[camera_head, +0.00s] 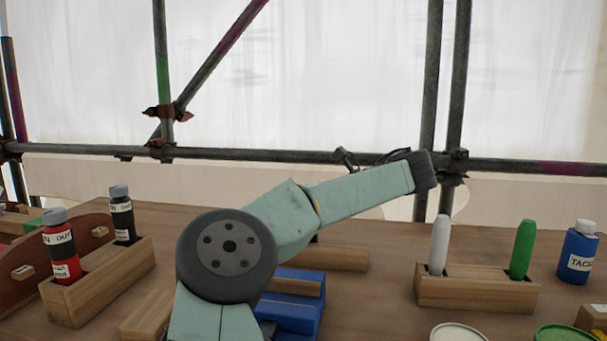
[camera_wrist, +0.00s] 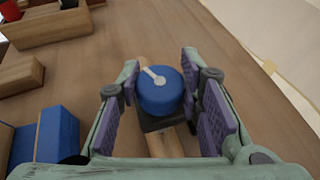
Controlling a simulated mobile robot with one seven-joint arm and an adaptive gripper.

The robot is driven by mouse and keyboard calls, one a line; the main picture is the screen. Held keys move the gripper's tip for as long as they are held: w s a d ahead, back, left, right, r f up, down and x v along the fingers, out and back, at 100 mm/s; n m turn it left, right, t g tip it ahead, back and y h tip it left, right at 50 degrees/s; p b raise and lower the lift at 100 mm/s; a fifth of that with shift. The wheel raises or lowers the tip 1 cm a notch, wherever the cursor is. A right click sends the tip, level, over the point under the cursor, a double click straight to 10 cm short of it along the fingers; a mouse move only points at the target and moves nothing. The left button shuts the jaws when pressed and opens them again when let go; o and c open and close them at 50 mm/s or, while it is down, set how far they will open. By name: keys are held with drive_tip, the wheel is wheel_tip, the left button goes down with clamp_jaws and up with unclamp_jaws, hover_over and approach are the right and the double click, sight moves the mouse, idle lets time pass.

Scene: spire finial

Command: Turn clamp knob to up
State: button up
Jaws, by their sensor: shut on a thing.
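The clamp knob (camera_wrist: 160,92) is a round blue knob with a pale pointer on its top, in the middle of the wrist view. The pointer runs from the centre toward the upper left of that view. The knob sits on a dark base (camera_wrist: 163,123) over a light wooden bar (camera_wrist: 163,146). My gripper (camera_wrist: 161,70) has its purple-padded fingers on both sides of the knob and is shut on it. In the head view my own arm stands in front, and neither the knob nor my gripper can be made out.
A blue block (camera_head: 298,315) lies on the bench behind my arm. A wooden holder (camera_head: 475,293) with a white and a green marker stands right, near a blue bottle (camera_head: 578,255). Another holder (camera_head: 105,285) with bottles stands left. Scaffold poles (camera_head: 300,156) cross behind the bench.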

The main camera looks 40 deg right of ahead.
drive_tip(key=shift+s+d+r+n+g+y+p, duration=0.15)
drive_tip(key=shift+r+n+g+y+p, duration=0.25)
drive_tip(key=shift+p, duration=0.65)
drive_tip(key=n+y+p, duration=0.1)
drive_tip(key=n+g+y+p, duration=0.1)
drive_tip(key=shift+f+p, duration=0.35)
drive_tip(key=shift+f, duration=0.05)
drive_tip(key=n+g+y+p, duration=0.1)
drive_tip(key=p, duration=0.3)
drive_tip(key=shift+r+n, duration=0.15)
drive_tip(key=shift+n, duration=0.15)
drive_tip(key=y+p, duration=0.1)
drive_tip(key=p, duration=0.2)
drive_tip(key=shift+r+n+g, duration=0.1)
drive_tip(key=shift+n+g, duration=0.2)
drive_tip(key=shift+g, duration=0.1)
drive_tip(key=shift+p, duration=0.85)
drive_tip(key=n+p, duration=0.1)
drive_tip(key=p, duration=0.2)
drive_tip(key=shift+g+y+p, duration=0.3)
drive_tip(key=shift+g+y, duration=0.1)
drive_tip(key=shift+f+p, duration=0.4)
drive_tip(key=shift+p, duration=0.4)
